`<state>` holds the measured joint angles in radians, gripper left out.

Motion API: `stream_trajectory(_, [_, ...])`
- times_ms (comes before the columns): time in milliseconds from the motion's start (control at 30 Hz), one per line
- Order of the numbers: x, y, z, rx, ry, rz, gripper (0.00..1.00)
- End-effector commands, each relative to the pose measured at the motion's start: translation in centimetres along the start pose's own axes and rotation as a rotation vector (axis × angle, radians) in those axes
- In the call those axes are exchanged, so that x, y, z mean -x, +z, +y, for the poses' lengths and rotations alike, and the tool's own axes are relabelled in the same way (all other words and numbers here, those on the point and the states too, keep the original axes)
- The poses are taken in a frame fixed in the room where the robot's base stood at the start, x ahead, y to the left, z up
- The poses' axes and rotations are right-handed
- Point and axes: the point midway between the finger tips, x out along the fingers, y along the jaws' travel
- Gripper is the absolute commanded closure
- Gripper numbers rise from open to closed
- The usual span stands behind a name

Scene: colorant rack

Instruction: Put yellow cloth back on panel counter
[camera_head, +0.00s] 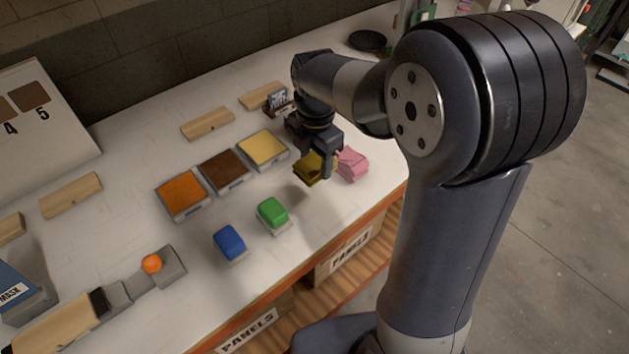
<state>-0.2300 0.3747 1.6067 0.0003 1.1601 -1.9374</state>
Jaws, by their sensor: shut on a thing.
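The yellow cloth (309,169) is a small folded dark-yellow bundle. My gripper (322,168) is shut on it, pointing down over the right part of the white panel counter (325,222). The cloth appears a little above the counter, with a shadow below and left of it; the exact gap is hard to tell. A pink cloth (352,164) lies just right of the gripper. My gripper hides part of the yellow cloth, and I cannot tell whether the two cloths touch.
Green (272,212) and blue (230,243) blocks sit near the front edge. Orange (182,194), brown (224,169) and yellow (262,148) trays stand in a row behind them. Wooden blocks (208,124) lie further back.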

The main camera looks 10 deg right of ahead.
Motion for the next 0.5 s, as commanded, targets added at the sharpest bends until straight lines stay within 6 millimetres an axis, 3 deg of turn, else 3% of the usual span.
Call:
stream_trajectory(100, [-2.4,0.0,-0.1,-0.001,-0.005,0.002,0.69])
stream_trajectory(500, [-7.4,0.0,-0.1,-0.003,-0.004,0.001,0.69])
